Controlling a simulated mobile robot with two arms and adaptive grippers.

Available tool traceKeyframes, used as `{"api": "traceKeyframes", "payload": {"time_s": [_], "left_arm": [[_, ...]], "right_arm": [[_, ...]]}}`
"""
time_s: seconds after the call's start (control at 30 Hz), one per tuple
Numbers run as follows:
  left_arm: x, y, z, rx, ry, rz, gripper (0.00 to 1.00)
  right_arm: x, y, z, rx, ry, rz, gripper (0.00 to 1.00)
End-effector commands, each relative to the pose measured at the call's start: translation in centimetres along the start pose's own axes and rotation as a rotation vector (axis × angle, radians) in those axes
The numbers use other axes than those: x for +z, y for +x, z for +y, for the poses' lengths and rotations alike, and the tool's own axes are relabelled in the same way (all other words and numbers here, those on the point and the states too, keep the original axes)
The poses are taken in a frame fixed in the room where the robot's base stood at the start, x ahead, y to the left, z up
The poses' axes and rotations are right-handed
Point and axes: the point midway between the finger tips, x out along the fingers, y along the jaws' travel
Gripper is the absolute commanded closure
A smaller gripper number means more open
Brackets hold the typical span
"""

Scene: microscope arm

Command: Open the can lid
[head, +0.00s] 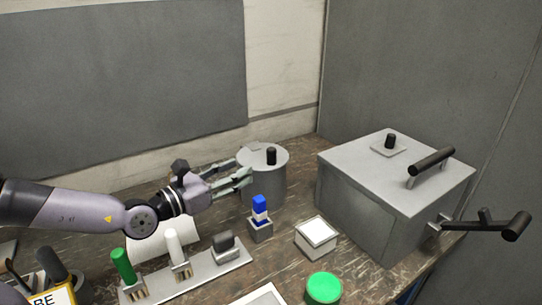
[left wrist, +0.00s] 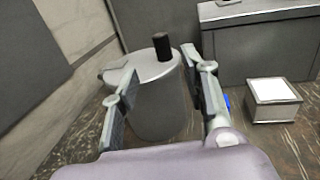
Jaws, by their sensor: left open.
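The can (head: 268,185) is a grey metal cylinder standing upright on the table near the back wall. Its flat lid (head: 283,156) has a black knob (head: 271,155) on top and lies on the can. In the left wrist view the can (left wrist: 160,112) stands straight ahead, with the lid (left wrist: 141,70) and the black knob (left wrist: 162,46) facing me. My left gripper (head: 246,170) is open and empty, at the can's left side near lid height. In the left wrist view its fingers (left wrist: 165,85) appear on either side of the can. My right gripper is not in view.
A large grey metal box (head: 366,205) with black handles stands to the right. A blue-topped item (head: 260,208), a white-topped box (head: 317,236), a green lid (head: 324,288) and a rack (head: 200,272) with brushes occupy the front.

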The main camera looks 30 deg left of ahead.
Motion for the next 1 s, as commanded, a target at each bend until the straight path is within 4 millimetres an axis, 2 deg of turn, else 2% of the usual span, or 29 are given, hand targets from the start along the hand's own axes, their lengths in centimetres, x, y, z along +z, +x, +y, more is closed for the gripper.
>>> {"api": "traceKeyframes", "payload": {"time_s": [0.43, 0.67, 1.0], "left_arm": [[0.3, 3.0, -0.1, -0.002, -0.008, -0.006, 0.59], [0.7, 5.1, 0.2, 0.006, -0.006, -0.006, 0.59], [0.6, 9.6, -0.1, -0.002, -0.003, -0.005, 0.59]], "right_arm": [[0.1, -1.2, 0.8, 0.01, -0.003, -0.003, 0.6], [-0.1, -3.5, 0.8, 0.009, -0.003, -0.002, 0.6], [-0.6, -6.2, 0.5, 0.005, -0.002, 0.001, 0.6]]}}
